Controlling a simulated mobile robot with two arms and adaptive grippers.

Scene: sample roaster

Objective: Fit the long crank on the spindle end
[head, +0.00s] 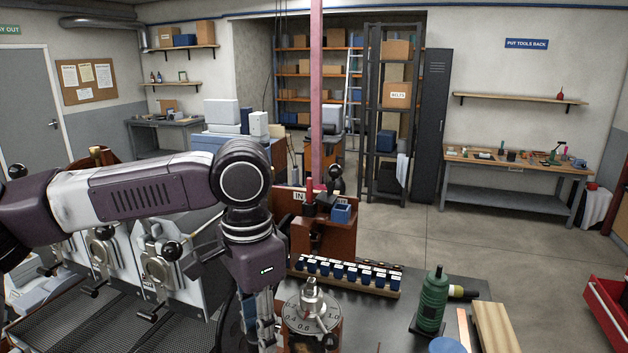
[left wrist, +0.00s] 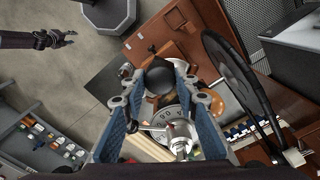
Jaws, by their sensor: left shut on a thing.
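My left gripper (head: 266,338) points down beside a round metal dial (head: 312,315) marked with numbers. In the left wrist view its blue-padded fingers (left wrist: 158,88) are shut on a dark piece with a black ball knob (left wrist: 158,74). This looks like the long crank's handle; the crank's arm and hub cannot be made out. A metal fitting (head: 310,290) stands up from the dial's centre. I cannot tell which part is the spindle end.
A black handwheel (left wrist: 238,85) stands beside my left fingers. A rack of small dark blue boxes (head: 348,274) lies behind the dial. A green bottle-shaped tool (head: 433,300) and wooden boards (head: 495,328) are to its right. Open floor (head: 440,235) lies beyond the bench.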

